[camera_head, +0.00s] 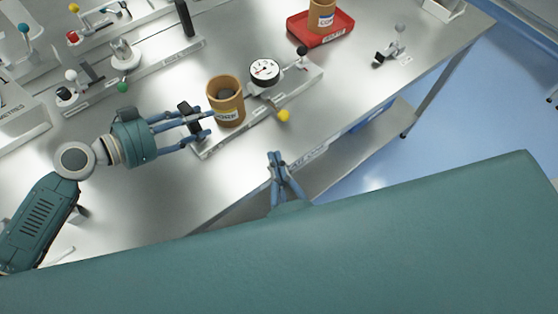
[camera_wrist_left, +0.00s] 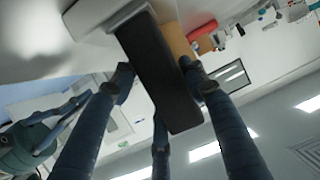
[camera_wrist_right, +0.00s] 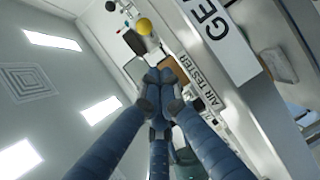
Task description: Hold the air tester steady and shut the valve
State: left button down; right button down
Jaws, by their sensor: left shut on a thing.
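The air tester (camera_head: 285,92) is a pale base on the bench with a round white gauge (camera_head: 265,71), a black upright grip at its left end, a yellow knob (camera_head: 283,115) at its front and a black ball knob (camera_head: 302,50) at its right end. Which knob works the valve I cannot tell. A brown core (camera_head: 226,106) stands on the base. My left gripper (camera_head: 202,124) is shut on the black grip (camera_wrist_left: 160,75). My right gripper (camera_head: 277,156) is shut and empty, in front of the bench edge. The right wrist view shows the AIR TESTER label (camera_wrist_right: 197,82) and yellow knob (camera_wrist_right: 144,27).
Other fixtures with coloured knobs (camera_head: 122,87) stand at the back left. A red tray (camera_head: 318,30) holding another brown core (camera_head: 321,15) is at the back. A small stand (camera_head: 392,50) is to the right. Bare bench (camera_head: 350,85) lies right of the tester.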

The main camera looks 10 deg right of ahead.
aim_at(276, 108)
jog(key=w, duration=0.6)
jog(key=shift+f, duration=0.35)
jog(key=w+d, duration=0.2)
jog(key=shift+w+f, duration=0.3)
jog(key=shift+f, duration=0.1)
jog(key=shift+w+d+f, duration=0.1)
jog(key=shift+w+d, duration=0.2)
jog(key=shift+d, duration=0.15)
jog(key=shift+d, duration=0.1)
jog(key=shift+d+n+y, duration=0.3)
jog(key=shift+n+y, duration=0.1)
jog(key=shift+y, duration=0.2)
jog(key=shift+w+d+n+y, duration=0.15)
jog(key=shift+d+n+y, duration=0.35)
jog(key=shift+y, duration=0.2)
